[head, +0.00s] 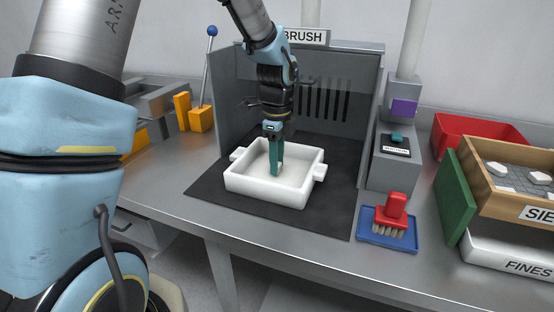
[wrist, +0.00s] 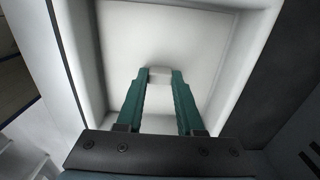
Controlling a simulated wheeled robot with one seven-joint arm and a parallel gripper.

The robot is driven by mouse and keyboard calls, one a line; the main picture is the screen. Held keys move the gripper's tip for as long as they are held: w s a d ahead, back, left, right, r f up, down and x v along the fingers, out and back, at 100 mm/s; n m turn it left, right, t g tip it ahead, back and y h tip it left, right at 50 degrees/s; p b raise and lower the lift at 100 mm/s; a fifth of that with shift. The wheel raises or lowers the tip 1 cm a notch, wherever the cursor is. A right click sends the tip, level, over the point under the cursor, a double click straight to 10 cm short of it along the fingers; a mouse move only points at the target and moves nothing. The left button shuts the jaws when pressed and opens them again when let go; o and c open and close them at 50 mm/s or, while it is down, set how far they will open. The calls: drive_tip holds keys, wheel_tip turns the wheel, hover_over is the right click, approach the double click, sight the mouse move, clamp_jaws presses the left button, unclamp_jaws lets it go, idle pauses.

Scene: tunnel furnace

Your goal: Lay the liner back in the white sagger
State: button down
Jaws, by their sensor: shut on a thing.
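The white sagger (head: 262,188), a shallow square tray with side lugs, sits on the dark mat inside the booth. Its pale wall also shows in the wrist view (wrist: 72,45). The liner (wrist: 160,38) appears as a flat white square panel within the sagger's walls, with a small white grip block (wrist: 160,75). My gripper (head: 276,168) reaches down into the sagger from above. Its green fingers are shut on the liner's block, also seen in the wrist view (wrist: 161,78). I cannot tell whether the liner lies flat on the sagger's floor.
The grey booth (head: 225,100) walls the sagger in at the back and sides. A red brush (head: 396,207) stands on a blue tray (head: 375,237) to the right. A wooden sieve box (head: 475,185) and a red bin (head: 455,130) are further right.

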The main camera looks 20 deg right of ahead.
drive_tip(key=shift+c, duration=2.3)
unclamp_jaws()
drive_tip(key=shift+r, duration=0.1)
wheel_tip(320, 180, up, 11)
drive_tip(key=b, duration=0.1)
drive_tip(key=shift+f, duration=0.2)
drive_tip(key=s+a+f+n, duration=0.1)
drive_tip(key=a+f+n, duration=0.1)
drive_tip(key=a+n, duration=0.6)
drive_tip(key=s+a+f+n+t, duration=0.1)
drive_tip(key=a+f+n, duration=0.2)
drive_tip(key=a+n, duration=0.6)
drive_tip(key=s+a+f+n, duration=0.2)
drive_tip(key=a+n, duration=0.6)
drive_tip(key=a, duration=0.5)
drive_tip(key=shift+f+t, duration=0.25)
drive_tip(key=shift+t, duration=0.05)
